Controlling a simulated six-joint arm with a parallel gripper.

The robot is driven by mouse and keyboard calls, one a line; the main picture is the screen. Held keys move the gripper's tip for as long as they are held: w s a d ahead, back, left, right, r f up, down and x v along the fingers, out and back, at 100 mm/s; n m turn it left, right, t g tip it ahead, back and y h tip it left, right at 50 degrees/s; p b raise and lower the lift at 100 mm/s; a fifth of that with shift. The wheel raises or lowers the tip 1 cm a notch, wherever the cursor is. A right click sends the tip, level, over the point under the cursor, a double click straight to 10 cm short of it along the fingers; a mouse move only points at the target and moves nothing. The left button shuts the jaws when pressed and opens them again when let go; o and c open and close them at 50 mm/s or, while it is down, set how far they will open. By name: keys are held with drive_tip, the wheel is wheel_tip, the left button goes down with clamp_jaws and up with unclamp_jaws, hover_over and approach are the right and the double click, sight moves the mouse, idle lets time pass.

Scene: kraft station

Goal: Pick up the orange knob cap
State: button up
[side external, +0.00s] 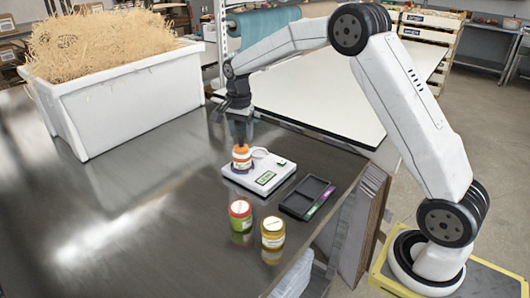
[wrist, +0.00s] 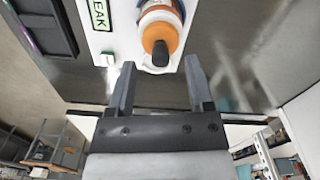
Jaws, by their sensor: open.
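The orange knob cap (side external: 241,150) sits on top of a white-and-orange jar (side external: 242,163). The jar stands on a white scale (side external: 275,182) on the dark metal table. In the wrist view the orange cap (wrist: 161,34) shows with a dark knob at its end. My gripper (side external: 240,141) points down just above the cap in the side view. In the wrist view my gripper (wrist: 158,66) is open, with its two fingers apart and the knob lying between and just beyond their tips.
A black compartment tray (side external: 307,197) lies right of the scale. A red-lidded jar (side external: 240,215) and a yellow jar (side external: 273,233) stand in front. A large white bin (side external: 125,100) of shredded kraft paper stands at the back left. The table's left middle is clear.

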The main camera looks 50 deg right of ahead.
sight(241, 144)
drive_tip(key=shift+f, duration=1.45)
clamp_jaws()
